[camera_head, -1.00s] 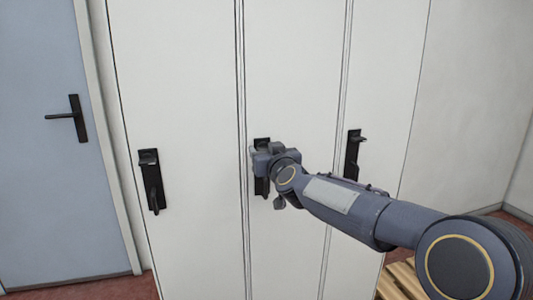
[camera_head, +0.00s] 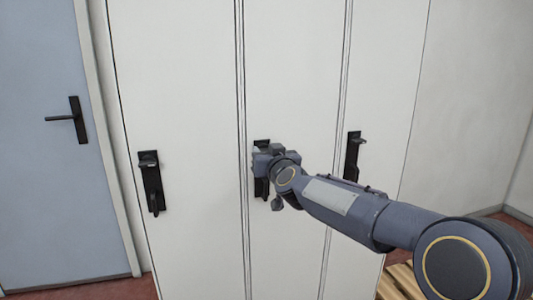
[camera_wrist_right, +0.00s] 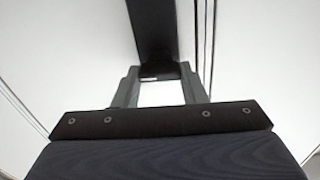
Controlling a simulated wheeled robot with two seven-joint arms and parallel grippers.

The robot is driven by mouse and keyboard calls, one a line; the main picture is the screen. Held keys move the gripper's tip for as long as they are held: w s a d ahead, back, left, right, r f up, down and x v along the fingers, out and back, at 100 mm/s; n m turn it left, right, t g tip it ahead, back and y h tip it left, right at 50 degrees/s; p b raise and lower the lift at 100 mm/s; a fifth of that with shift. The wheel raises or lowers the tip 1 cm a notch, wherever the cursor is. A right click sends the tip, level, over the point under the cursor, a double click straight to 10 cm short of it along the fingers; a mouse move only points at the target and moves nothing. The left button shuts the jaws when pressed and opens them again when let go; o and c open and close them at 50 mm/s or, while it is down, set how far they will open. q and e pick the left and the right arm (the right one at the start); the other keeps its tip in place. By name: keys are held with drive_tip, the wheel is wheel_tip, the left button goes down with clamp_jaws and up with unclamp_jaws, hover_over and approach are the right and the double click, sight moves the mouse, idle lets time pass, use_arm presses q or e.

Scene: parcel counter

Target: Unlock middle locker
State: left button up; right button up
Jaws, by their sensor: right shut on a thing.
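The middle locker (camera_head: 291,80) is a tall white door with a black handle plate (camera_head: 262,142) partly hidden behind my right gripper (camera_head: 262,158). My right gripper is at that handle. In the right wrist view, its two grey fingers (camera_wrist_right: 158,76) stand on either side of the black handle part (camera_wrist_right: 152,32) and are shut on it. How far the handle is turned is hidden. The middle door lies flush with its neighbours. My left gripper is not in view.
The left locker (camera_head: 175,80) has a black handle (camera_head: 151,182), and the right locker (camera_head: 385,70) has another (camera_head: 352,155). A blue-grey door (camera_head: 45,180) stands at far left. A wooden pallet (camera_head: 400,283) lies on the floor at lower right, partly behind my arm.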

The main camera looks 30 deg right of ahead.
drive_tip(key=shift+d+f+m+b, duration=0.15)
drive_tip(key=shift+m+b, duration=0.75)
drive_tip(key=shift+m, duration=3.4)
drive_tip(key=shift+d+f+m+b, duration=0.1)
drive_tip(key=shift+m+b, duration=0.75)
drive_tip(key=shift+m, duration=3.45)
drive_tip(key=o, duration=1)
drive_tip(key=shift+s, duration=0.1)
